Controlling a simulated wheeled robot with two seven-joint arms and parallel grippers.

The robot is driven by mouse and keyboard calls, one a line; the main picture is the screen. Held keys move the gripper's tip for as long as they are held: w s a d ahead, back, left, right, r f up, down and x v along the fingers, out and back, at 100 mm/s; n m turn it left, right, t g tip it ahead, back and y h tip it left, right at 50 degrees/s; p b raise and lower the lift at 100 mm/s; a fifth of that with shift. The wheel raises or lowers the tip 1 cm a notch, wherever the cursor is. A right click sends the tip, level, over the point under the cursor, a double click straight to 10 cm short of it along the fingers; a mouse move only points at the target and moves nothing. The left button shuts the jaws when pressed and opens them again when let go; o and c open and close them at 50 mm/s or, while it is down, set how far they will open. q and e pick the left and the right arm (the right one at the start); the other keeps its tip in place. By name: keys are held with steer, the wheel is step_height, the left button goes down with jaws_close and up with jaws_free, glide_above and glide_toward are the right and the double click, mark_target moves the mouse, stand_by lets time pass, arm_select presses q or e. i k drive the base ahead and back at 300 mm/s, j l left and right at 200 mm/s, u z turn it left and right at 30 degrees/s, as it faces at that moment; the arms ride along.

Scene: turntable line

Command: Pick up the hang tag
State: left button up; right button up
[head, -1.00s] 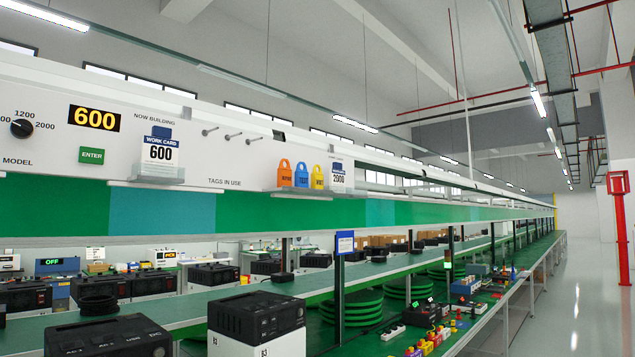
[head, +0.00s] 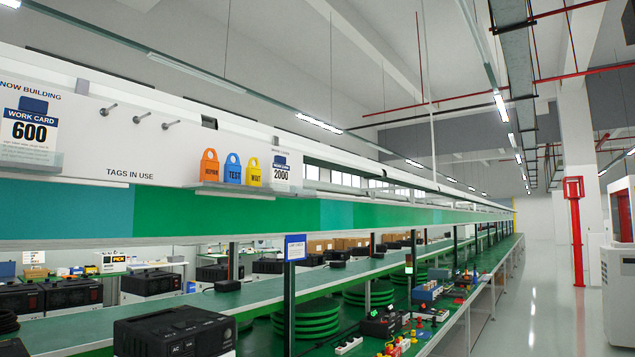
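Three hang tags stand side by side on a small ledge of the white panel: an orange tag (head: 209,167), a blue tag marked TEST (head: 232,170) and a yellow tag marked WAIT (head: 253,173). Each has a round hole at its top. The orange tag's lettering is too small to read surely. Empty pegs (head: 141,118) stick out above the words TAGS IN USE. Neither of my grippers is in view.
A work card marked 2000 (head: 282,172) stands right of the tags, and one marked 600 (head: 30,130) is at the far left. Below are a green bench with black devices (head: 175,332) and green coils (head: 305,316). A clear aisle (head: 540,300) runs at right, beside a red post (head: 576,230).

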mark_target(253, 173)
steer(key=i+l+z, duration=0.25)
steer(key=i, duration=0.65)
steer(key=i+l+z, duration=0.1)
steer(key=i+z, duration=0.15)
steer(key=i, duration=0.65)
steer(key=i+u, duration=0.35)
steer(key=u, duration=0.15)
steer(key=i+l+u, duration=0.25)
steer(key=u, duration=0.25)
steer(key=i+l+u, duration=0.5)
steer(key=k+j, duration=0.1)
